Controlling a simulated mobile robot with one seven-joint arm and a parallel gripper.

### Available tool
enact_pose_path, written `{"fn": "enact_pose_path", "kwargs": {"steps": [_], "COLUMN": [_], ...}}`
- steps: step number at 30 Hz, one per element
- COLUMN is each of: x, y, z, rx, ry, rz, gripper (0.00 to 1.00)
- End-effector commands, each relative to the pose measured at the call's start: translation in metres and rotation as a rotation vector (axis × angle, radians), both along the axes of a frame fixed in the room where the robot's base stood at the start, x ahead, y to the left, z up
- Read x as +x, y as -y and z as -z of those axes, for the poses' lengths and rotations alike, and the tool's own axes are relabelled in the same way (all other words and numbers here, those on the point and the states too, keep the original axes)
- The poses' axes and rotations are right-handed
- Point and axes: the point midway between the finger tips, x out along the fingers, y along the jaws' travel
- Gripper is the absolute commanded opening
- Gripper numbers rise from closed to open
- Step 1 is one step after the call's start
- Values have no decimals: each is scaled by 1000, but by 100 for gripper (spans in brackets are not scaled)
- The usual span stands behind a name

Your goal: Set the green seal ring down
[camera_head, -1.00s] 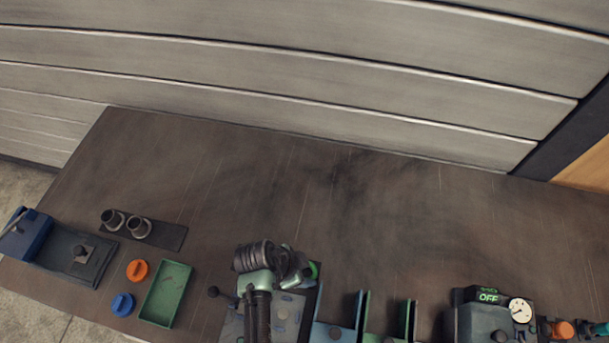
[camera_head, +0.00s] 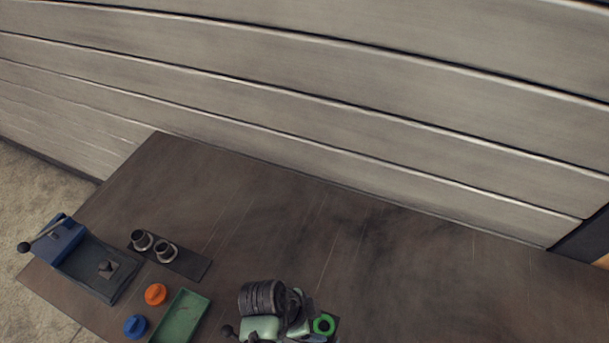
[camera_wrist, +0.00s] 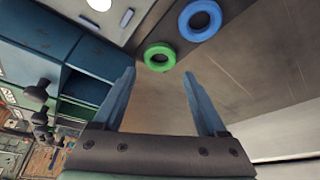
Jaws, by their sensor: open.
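The green seal ring (camera_wrist: 159,67) lies flat just beyond my fingertips in the wrist view, on a grey surface by the edge of a darker one. It also shows in the head view (camera_head: 315,326), at the right side of my wrist near the bottom edge. My gripper (camera_wrist: 160,75) is open, with its two blue-grey fingers spread and nothing between them. The ring appears past the tips, apart from both fingers. In the head view my arm hides the fingers.
A blue ring (camera_wrist: 200,37) lies close beside the green one. Blue and green bins (camera_wrist: 88,87) stand left of my fingers. In the head view, a green tray (camera_head: 182,318), orange knob (camera_head: 155,294) and blue knob (camera_head: 135,326) lie left. The bench (camera_head: 360,245) behind is clear.

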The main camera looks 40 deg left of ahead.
Motion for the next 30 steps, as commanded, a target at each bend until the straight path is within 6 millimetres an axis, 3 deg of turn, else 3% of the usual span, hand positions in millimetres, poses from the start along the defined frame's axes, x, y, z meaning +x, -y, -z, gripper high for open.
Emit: {"fn": "enact_pose_path", "kwargs": {"steps": [10, 23, 26, 29, 30], "x": [-18, -20, 0, 46, 71], "y": [-15, -19, -27, -41, -46], "z": [-57, -70, -85, -126, -152], "rx": [1, 4, 49, 138, 174], "ry": [1, 3, 49, 173, 251], "rz": [-1, -3, -33, -110, -153], "gripper": [75, 75, 75, 75, 75]}}
